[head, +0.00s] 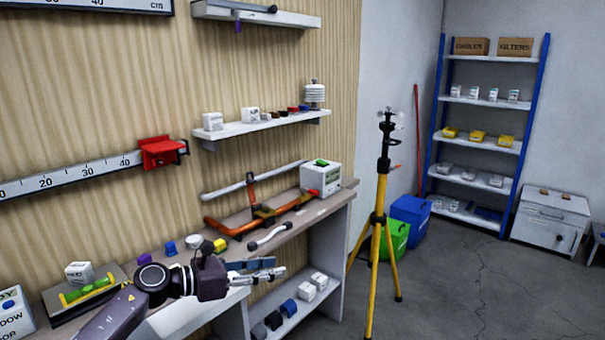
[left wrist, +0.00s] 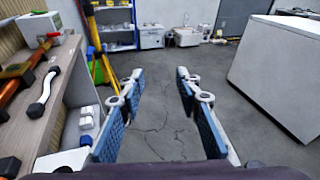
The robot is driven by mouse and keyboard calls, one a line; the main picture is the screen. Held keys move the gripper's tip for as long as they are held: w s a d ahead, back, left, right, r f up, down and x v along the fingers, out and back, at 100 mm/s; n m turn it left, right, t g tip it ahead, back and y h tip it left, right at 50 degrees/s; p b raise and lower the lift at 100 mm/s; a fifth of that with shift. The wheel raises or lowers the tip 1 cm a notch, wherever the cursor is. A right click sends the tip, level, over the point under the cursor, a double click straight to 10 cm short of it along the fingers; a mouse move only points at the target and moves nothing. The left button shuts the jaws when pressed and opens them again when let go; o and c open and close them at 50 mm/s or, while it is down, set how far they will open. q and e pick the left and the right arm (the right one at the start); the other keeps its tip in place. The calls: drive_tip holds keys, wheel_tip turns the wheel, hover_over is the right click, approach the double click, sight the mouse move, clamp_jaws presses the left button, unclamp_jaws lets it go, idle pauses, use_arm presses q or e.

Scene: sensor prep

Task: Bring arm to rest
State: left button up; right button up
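My left arm comes in from the lower left in the head view, and its gripper (head: 266,268) is held out over the front edge of the workbench (head: 335,204). In the left wrist view the two blue-padded fingers of my left gripper (left wrist: 158,108) stand wide apart. Only the floor shows between them, so the gripper is open and empty. My right arm and gripper show in neither view.
A yellow tripod (head: 377,235) stands past the bench end, with a green bin (head: 394,241) and a blue bin (head: 411,216) behind it. A large white block-shaped unit (left wrist: 280,75) stands at the right in the left wrist view. Floor between is clear.

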use_arm(q)
drive_tip(key=s+a+f+m+t+y, duration=0.3)
drive_tip(key=s+a+f+m+y, duration=0.4)
drive_tip(key=m, duration=1.1)
drive_tip(key=s+a+f+m+t+y, duration=0.3)
drive_tip(key=s+f+m+y, duration=0.5)
drive_tip(key=m, duration=1)
drive_tip(key=s+a+f+n+g+h, duration=0.1)
drive_tip(key=s+f+n+g, duration=0.2)
drive_tip(key=s, duration=0.7)
drive_tip(key=s+a+f+n+g, duration=0.1)
drive_tip(key=s+f+n+g, duration=0.25)
drive_tip(key=s, duration=0.55)
drive_tip(key=s+f+n+g+h, duration=0.1)
drive_tip(key=s+f+n+g, duration=0.25)
drive_tip(key=s, duration=0.65)
wheel_tip(320, 180, down, 26)
drive_tip(key=s+m+g, duration=0.1)
drive_tip(key=s+g, duration=0.1)
drive_tip(key=s+a+f+g, duration=0.1)
drive_tip(key=s+a+f, duration=0.2)
drive_tip(key=s+f, duration=1.3)
drive_tip(key=shift+s+a+y, duration=0.2)
drive_tip(key=shift+s+y, duration=0.1)
drive_tip(key=shift+s, duration=0.3)
